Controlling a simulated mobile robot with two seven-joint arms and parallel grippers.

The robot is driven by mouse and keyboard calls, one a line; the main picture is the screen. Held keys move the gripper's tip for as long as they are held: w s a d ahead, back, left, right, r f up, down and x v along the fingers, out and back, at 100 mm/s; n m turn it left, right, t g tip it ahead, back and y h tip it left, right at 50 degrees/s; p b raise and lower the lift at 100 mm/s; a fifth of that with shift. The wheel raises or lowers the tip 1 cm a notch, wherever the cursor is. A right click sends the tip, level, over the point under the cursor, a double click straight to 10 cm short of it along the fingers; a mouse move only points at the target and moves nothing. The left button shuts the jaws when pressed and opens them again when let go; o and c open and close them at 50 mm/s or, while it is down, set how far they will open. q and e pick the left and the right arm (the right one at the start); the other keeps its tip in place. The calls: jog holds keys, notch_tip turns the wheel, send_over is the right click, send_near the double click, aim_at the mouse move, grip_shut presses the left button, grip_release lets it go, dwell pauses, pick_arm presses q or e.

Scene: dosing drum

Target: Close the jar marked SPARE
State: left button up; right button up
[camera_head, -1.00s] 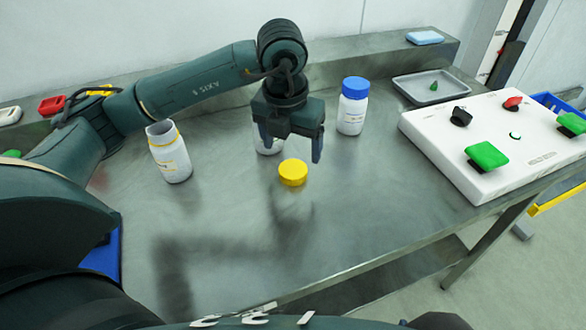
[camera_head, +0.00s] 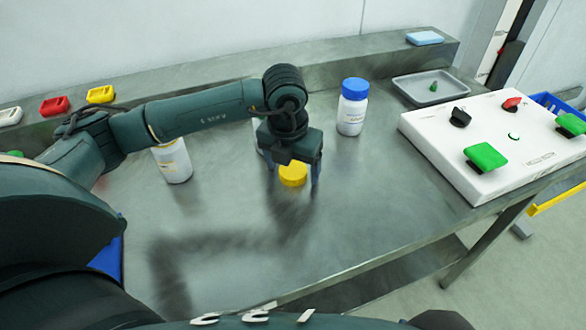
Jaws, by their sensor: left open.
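A yellow lid (camera_head: 293,174) lies on the steel table. My left gripper (camera_head: 293,190) is directly above it, pointing down, open, with a finger on each side of the lid; I cannot tell whether they touch it. A white jar with a yellow band on its label (camera_head: 174,163) stands to the left, its top hidden behind my left arm. A white jar with a blue lid (camera_head: 352,108) stands closed to the right. The jar labels are too small to read. Another white object behind the gripper is almost wholly hidden. My right gripper is not in view.
A white panel (camera_head: 470,178) with green, black and red controls takes up the table's right side. A grey tray (camera_head: 412,91) holding a small green item sits behind it. Red (camera_head: 55,106) and yellow (camera_head: 101,95) blocks lie on the back ledge. The table's front middle is clear.

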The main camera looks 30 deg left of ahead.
aim_at(292, 170)
pick_arm(q)
jog(key=shift+c, duration=0.2)
jog(key=c, duration=1)
notch_tip(292, 170, up, 10)
dwell(0.4)
